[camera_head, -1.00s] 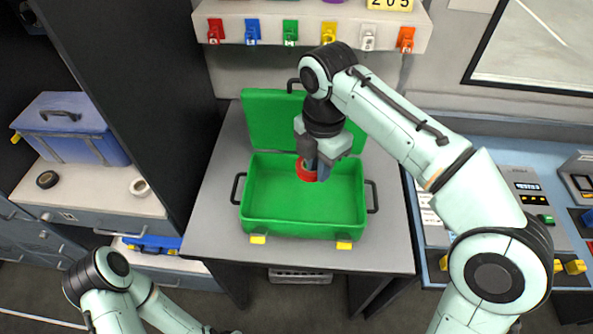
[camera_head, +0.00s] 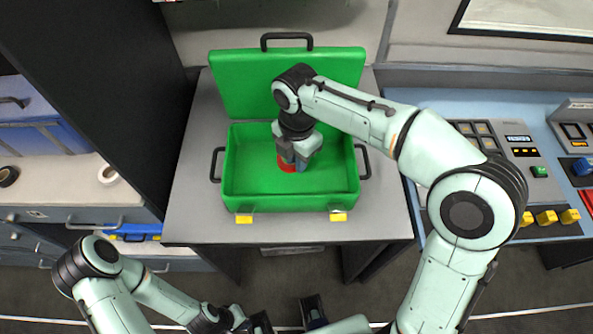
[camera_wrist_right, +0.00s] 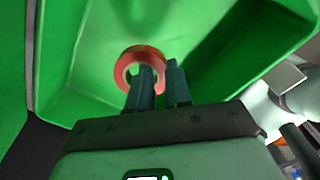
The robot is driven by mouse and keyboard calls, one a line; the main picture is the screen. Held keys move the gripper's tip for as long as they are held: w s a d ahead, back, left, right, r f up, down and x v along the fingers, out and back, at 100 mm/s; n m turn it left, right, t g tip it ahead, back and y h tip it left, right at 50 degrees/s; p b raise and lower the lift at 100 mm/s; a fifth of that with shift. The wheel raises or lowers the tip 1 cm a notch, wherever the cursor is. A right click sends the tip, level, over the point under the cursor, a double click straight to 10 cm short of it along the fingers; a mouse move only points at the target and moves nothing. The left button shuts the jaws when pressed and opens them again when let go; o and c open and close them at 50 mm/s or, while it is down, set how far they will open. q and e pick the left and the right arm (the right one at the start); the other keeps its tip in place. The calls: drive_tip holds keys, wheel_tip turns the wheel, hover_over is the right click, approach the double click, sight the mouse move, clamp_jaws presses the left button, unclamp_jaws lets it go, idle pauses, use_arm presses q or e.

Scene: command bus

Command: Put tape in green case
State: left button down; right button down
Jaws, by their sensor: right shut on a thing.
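The green case (camera_head: 285,203) stands open on the grey table, its lid (camera_head: 238,88) tilted up at the back. My right gripper (camera_head: 293,162) reaches down inside the case. It is shut on the red tape (camera_head: 284,167), a ring held over the case floor. In the right wrist view one finger of the gripper (camera_wrist_right: 160,72) passes in the hole of the tape (camera_wrist_right: 123,66) and the other is outside it. I cannot tell whether the tape touches the floor. My left gripper (camera_head: 288,316) is at the bottom edge, empty, its fingers apart.
The grey table (camera_head: 195,205) has free room around the case. A white shelf (camera_head: 60,185) at the left holds a blue box (camera_head: 45,135), a white roll (camera_head: 108,175) and a black roll (camera_head: 8,176). A blue console (camera_head: 560,205) with yellow buttons is at the right.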

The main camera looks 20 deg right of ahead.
sight(297, 178)
drive_tip(key=shift+f+b, duration=0.4)
drive_tip(key=shift+f, duration=2.05)
drive_tip(key=c, duration=1.1)
unclamp_jaws()
drive_tip(key=shift+f, duration=0.15)
drive_tip(key=shift+o, duration=0.2)
wheel_tip(297, 178, up, 12)
drive_tip(key=shift+r+p, duration=0.2)
drive_tip(key=shift+p, duration=1)
